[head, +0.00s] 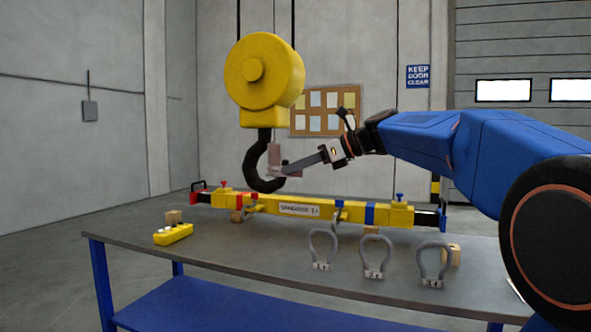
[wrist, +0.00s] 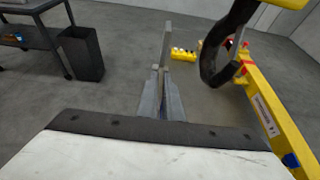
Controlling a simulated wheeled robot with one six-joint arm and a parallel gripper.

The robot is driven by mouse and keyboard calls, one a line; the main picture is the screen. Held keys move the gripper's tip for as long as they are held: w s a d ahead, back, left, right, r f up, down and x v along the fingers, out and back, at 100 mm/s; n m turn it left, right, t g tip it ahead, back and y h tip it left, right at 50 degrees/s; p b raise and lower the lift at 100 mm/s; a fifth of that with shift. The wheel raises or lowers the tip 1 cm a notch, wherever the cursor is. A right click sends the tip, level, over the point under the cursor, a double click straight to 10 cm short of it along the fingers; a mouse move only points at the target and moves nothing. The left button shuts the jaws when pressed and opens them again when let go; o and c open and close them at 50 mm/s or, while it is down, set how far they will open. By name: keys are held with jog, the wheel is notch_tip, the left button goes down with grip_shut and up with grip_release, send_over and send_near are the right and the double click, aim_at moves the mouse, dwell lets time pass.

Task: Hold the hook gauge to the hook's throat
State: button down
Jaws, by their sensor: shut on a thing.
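A black hook (head: 252,168) hangs below the yellow hoist block (head: 262,80), its throat opening to the right. My gripper (head: 291,168) comes in from the right and is shut on the hook gauge (head: 274,156), a pale grey-pink plate. In the head view the gauge overlaps the throat opening. In the wrist view the gauge (wrist: 166,45) stands upright and nearly edge-on between my fingertips (wrist: 160,76). There the hook (wrist: 222,48) is to the right of the gauge with a visible gap, so the two look apart. The gauge's lower part is partly hidden by my fingers.
Several grey shackles, one at the middle (head: 376,256), stand along the front. A yellow pendant (head: 173,234) lies at left. A dark bin (wrist: 82,52) shows in the wrist view.

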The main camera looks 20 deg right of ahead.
jog(key=w+d, duration=0.1)
jog(key=w, duration=1)
dwell(0.8)
jog(key=shift+d, duration=0.1)
dwell(1.3)
jog(key=v, duration=1.2)
dwell(0.8)
jog(key=shift+s+f, duration=0.15)
